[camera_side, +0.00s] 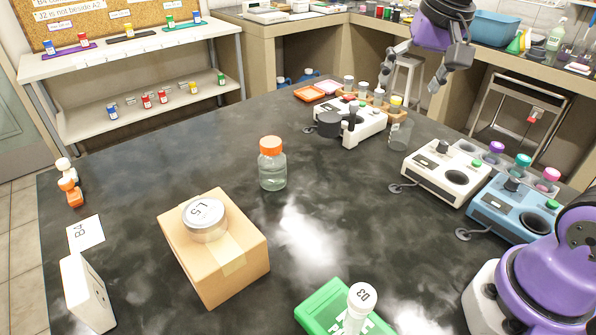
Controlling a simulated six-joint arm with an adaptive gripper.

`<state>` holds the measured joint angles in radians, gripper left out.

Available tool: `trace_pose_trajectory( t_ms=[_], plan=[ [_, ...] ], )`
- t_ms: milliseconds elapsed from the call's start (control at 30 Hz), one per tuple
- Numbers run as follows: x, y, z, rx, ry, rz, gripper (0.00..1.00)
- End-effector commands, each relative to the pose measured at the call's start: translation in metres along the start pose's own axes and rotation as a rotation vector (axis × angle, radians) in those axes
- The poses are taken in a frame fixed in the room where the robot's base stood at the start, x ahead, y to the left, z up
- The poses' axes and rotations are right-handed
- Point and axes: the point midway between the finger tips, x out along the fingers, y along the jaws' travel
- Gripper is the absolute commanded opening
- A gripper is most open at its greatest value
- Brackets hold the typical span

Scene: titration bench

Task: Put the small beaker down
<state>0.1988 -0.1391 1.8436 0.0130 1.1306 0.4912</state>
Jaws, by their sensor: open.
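A small clear beaker (400,135) stands upright on the dark bench top at the right end of a white instrument, in the side view. It looks empty, though its contents are hard to make out. My gripper (409,84) is above and slightly to the right of the beaker. Its fingers are spread wide and point down, with nothing between them. The gripper appears clear of the beaker.
A white instrument (362,125) and vials in a wooden rack stand close to the beaker. Two more instruments, white (436,183) and blue (508,219), are at right. An orange-capped bottle (272,170) and a cardboard box (236,262) stand left. The bench centre is free.

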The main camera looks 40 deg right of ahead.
Motion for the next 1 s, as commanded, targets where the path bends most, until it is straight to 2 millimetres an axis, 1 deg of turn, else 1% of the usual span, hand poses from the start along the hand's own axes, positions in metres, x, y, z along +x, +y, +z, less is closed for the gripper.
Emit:
trace_pose_trajectory(
  t_ms=[33,100,200,300,333,400,500,1000],
  plan=[
    [-0.006,0.000,0.025,-0.127,0.030,-0.031,0.88],
    [-0.007,0.003,0.053,-0.291,0.066,-0.063,0.88],
    [-0.002,0.008,0.086,-0.482,0.112,-0.098,0.88],
    [0.005,0.013,0.106,-0.607,0.144,-0.119,0.88],
    [0.006,0.014,0.110,-0.633,0.150,-0.123,0.88],
    [0.009,0.016,0.116,-0.671,0.161,-0.128,0.88],
    [0.011,0.017,0.118,-0.690,0.164,-0.130,0.88],
    [0.010,0.017,0.118,-0.685,0.162,-0.129,0.88]
  ],
)
